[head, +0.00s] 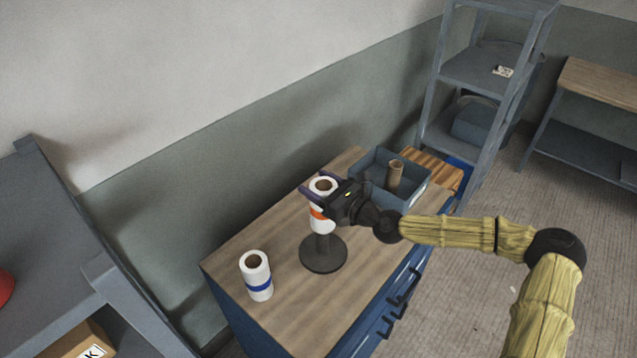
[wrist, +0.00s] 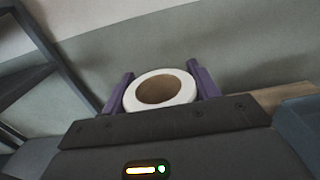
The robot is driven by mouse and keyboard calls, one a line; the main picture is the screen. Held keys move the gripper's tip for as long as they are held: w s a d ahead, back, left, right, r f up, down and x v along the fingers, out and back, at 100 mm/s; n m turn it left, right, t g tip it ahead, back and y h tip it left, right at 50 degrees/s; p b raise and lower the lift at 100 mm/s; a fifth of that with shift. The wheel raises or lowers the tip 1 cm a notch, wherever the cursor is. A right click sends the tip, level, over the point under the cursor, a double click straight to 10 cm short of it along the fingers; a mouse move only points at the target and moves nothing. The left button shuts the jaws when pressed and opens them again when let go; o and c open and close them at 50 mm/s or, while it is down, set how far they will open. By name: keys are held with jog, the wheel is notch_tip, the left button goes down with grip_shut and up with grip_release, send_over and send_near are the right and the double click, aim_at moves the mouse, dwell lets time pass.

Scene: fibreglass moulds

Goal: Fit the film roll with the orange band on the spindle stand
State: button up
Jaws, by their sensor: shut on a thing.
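The white film roll with the orange band (head: 323,222) is upright in my gripper (head: 322,190), whose purple fingers are shut on it from both sides. The roll is over the dark spindle stand (head: 323,256) on the wooden cabinet top. The stand's round base and a short piece of its post show below the roll. Whether the post is inside the core is hidden. In the wrist view the roll's top rim (wrist: 186,86) and brown core sit between the two fingers (wrist: 160,88). No spindle tip shows in the core.
Another white roll with a blue band (head: 258,279) stands upright at the cabinet's near left. A blue-grey bin (head: 371,172) with a brown cardboard tube (head: 395,174) is at the back right. Grey shelves (head: 450,110) stand beyond. The wood between the blue-banded roll and the stand is clear.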

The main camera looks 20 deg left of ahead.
notch_tip(320, 180, down, 6)
jog(key=b, duration=0.5)
dwell(0.6)
jog(key=shift+f+b, duration=2.45)
jog(key=shift+f, duration=0.4)
jog(key=o, duration=1.8)
jog(key=shift+c, duration=0.2)
jog(key=b+v, duration=0.4)
jog(key=v, duration=1.3)
jog(key=shift+d, duration=0.2)
jog(key=shift+s, duration=0.1)
